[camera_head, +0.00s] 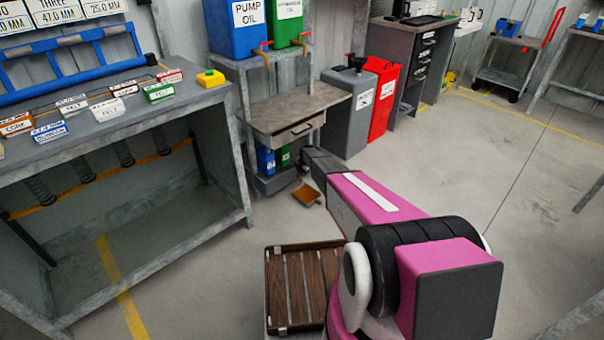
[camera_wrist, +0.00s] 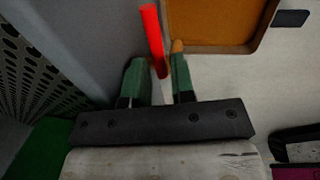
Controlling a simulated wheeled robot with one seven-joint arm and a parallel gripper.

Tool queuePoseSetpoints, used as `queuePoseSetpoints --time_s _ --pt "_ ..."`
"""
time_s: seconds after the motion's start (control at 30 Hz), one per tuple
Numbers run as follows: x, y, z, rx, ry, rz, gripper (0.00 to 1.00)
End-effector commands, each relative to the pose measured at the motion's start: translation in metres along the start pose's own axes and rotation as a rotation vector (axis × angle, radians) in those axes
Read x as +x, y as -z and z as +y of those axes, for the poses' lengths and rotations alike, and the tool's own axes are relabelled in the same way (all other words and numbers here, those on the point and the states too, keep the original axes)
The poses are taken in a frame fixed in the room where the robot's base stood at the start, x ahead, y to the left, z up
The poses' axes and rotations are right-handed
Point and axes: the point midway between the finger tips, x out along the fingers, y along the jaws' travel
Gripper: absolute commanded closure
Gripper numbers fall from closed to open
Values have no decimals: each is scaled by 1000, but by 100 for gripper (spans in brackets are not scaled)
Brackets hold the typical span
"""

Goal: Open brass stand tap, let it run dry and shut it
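In the wrist view, the two green-padded fingers of my gripper (camera_wrist: 160,82) stand a small gap apart. A red bar, which looks like a tap lever (camera_wrist: 152,38), runs down to the gap and lies close to the left finger. I cannot tell whether both fingers touch it. A small brass-coloured tip (camera_wrist: 177,46), perhaps part of the tap, shows just beyond the right finger. The rest of the tap is hidden, and no flow is visible. In the head view my pink arm reaches the lower stand, and the fingertips cannot be made out.
An orange-brown tray (camera_head: 307,195) lies on the floor by the stand; it also shows in the wrist view (camera_wrist: 215,22). A blue pump-oil container (camera_head: 232,30) stands above a drawer shelf (camera_head: 300,108). Grey and red bins (camera_head: 383,100) stand behind. The right floor is clear.

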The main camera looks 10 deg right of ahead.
Motion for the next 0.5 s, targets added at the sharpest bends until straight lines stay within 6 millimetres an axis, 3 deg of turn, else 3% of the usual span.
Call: queuePoseSetpoints --time_s 0.23,0.5 --pt "-14 1 0 1 -1 -1 77" --pt "-55 1 -1 0 -1 -1 77"
